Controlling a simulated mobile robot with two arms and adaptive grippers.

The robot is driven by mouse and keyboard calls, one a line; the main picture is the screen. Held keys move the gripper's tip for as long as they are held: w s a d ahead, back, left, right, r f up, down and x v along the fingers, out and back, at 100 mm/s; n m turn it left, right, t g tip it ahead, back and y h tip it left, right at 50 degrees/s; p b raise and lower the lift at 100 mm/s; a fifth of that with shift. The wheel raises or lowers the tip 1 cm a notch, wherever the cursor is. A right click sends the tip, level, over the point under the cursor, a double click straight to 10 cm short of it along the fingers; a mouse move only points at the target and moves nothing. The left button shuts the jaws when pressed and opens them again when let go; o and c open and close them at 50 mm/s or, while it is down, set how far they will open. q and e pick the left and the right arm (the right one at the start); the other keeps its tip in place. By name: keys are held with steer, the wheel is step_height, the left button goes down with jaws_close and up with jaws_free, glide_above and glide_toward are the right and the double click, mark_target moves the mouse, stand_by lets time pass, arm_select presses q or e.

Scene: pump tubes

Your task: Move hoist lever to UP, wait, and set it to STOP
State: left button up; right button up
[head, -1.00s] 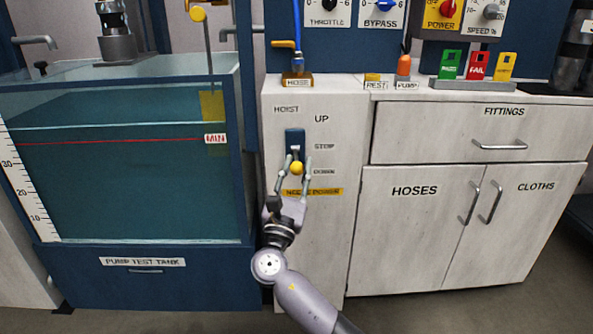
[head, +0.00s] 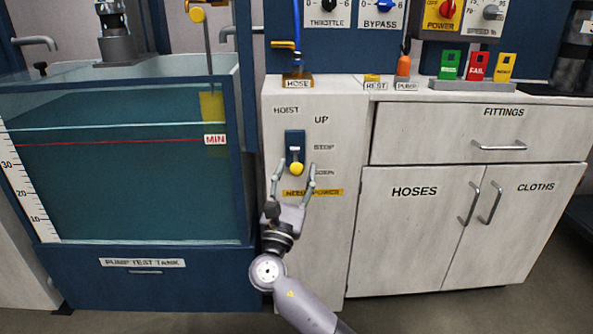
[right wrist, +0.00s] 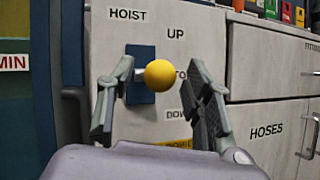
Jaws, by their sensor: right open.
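The hoist lever has a yellow ball knob (head: 296,169) on a short stem that comes out of a blue plate (head: 295,139) on the white cabinet front. In the head view the knob appears between the STOP and DOWN labels. In the right wrist view the yellow knob (right wrist: 158,74) appears level with the STOP label and covers part of it. My right gripper (head: 294,174) is open, one finger on each side of the knob. Gaps show between the fingers and the knob in the head view. My left gripper is not in view.
The pump test tank (head: 130,185) stands left of the cabinet, with water above its red MIN line. A yellow label (head: 313,193) is below the lever. Drawers and doors (head: 440,225) fill the right. A blue panel with dials (head: 352,20) rises above.

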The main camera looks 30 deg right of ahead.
steer(key=v, duration=1.1)
